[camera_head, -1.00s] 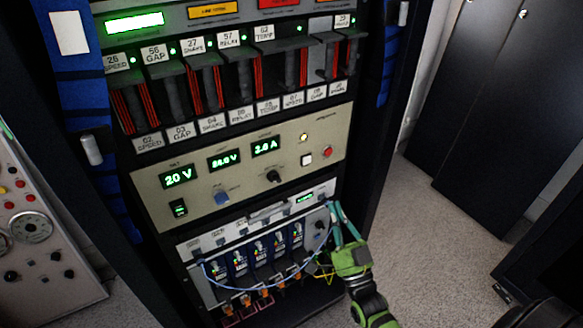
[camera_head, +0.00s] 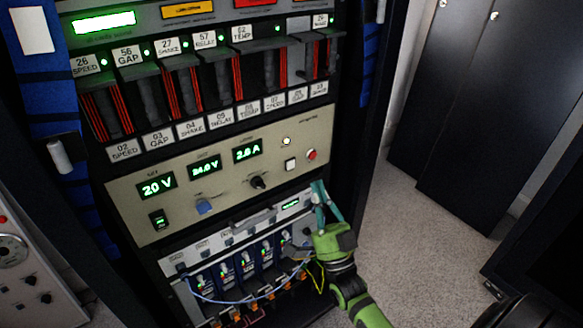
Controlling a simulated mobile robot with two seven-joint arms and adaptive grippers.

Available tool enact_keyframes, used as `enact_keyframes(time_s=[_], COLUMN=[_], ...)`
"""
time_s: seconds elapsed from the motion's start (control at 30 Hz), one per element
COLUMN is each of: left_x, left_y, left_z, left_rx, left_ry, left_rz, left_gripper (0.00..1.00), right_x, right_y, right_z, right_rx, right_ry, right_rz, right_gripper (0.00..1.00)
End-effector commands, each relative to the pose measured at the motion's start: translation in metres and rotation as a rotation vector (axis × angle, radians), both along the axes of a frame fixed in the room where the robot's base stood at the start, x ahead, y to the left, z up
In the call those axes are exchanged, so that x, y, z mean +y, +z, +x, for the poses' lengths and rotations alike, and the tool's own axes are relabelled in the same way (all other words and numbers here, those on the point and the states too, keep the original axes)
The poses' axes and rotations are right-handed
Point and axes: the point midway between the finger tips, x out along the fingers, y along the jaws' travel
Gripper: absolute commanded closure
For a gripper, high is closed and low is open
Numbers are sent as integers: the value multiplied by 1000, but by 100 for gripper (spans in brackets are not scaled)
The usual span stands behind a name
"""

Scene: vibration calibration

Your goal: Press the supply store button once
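The beige power supply panel (camera_head: 225,185) sits mid-rack, with green displays reading about 20 V, 24.6 V and 2.6 A. At its right end are a white square button (camera_head: 291,164), a round red button (camera_head: 311,155) and a lit pale lamp (camera_head: 286,141). Their labels are too small to read, so I cannot tell by lettering which is the store button. My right gripper (camera_head: 319,186), green with teal fingers, points up just below the white and red buttons; its fingers converge at the tips and look shut and empty. I see no contact with either button. My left gripper is not in view.
Below the panel is a module bay (camera_head: 240,270) with blue modules and loose blue and yellow cables near my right gripper. A black knob (camera_head: 258,182) and blue knob (camera_head: 204,206) stick out of the panel. Floor (camera_head: 400,250) to the right is clear.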

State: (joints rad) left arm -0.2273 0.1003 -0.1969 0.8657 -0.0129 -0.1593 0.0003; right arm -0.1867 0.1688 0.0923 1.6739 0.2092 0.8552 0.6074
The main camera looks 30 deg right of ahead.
Motion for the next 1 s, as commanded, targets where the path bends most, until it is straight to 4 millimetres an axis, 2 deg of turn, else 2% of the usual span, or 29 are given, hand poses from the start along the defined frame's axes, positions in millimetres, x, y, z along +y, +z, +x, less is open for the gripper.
enact_keyframes(time_s=[0.2, 0.4, 0.6, 1.0], left_x=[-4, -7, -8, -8], left_y=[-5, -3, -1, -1], left_z=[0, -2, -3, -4], left_rx=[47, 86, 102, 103], left_ry=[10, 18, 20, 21], left_rz=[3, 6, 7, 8], left_gripper=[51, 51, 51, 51], right_x=[3, 4, 5, 5], right_y=[-3, -2, -1, 0], right_z=[33, 52, 60, 60], right_rx=[-1, 0, 1, 2], right_ry=[0, 0, 0, 0], right_rz=[0, 0, -1, -1], right_gripper=[100, 100, 100, 100])
